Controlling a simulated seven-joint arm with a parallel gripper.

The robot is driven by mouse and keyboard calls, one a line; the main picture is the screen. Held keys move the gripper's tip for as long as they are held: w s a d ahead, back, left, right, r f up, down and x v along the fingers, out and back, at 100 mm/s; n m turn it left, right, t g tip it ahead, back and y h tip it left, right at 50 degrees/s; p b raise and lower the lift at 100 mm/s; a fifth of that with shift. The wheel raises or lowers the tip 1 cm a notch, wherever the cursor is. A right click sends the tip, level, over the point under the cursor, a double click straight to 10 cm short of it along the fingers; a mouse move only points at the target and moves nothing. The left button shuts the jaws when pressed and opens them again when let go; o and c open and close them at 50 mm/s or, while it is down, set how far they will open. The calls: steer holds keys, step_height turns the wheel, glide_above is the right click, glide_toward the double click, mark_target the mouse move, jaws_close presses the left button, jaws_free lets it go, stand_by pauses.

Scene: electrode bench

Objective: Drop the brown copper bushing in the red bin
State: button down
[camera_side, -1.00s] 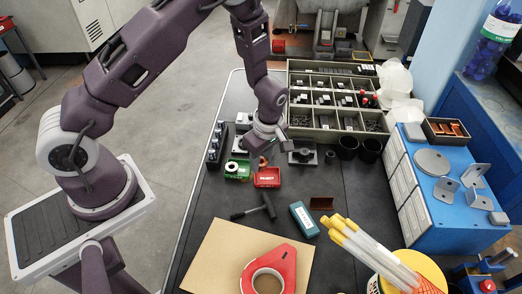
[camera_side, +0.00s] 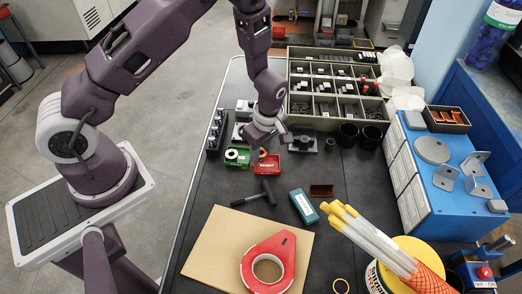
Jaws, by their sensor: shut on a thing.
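My gripper (camera_side: 263,147) points down over the small red bin (camera_side: 268,171) near the back left of the dark bench. It is shut on a small brown ring-like piece, the copper bushing (camera_side: 263,154), which shows at the fingertips. The bushing is at the bin's back edge in the picture; its exact height over the bin is hard to tell. The red bin has a white label on its front. A small green bin (camera_side: 238,163) stands just left of it.
A compartment tray (camera_side: 335,123) stands behind, with two black cups (camera_side: 369,137) at its right front. Dark metal fixtures flank the bins. A black hammer-like tool (camera_side: 262,193), teal box (camera_side: 304,206) and red tape dispenser (camera_side: 283,245) lie in front.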

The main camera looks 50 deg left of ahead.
steer(key=shift+f, duration=0.65)
steer(key=c, duration=0.9)
jaws_free()
steer(key=r, duration=0.4)
steer(key=d+r, duration=0.1)
steer(key=r, duration=0.2)
steer(key=shift+r, duration=2.5)
steer(key=shift+r, duration=0.1)
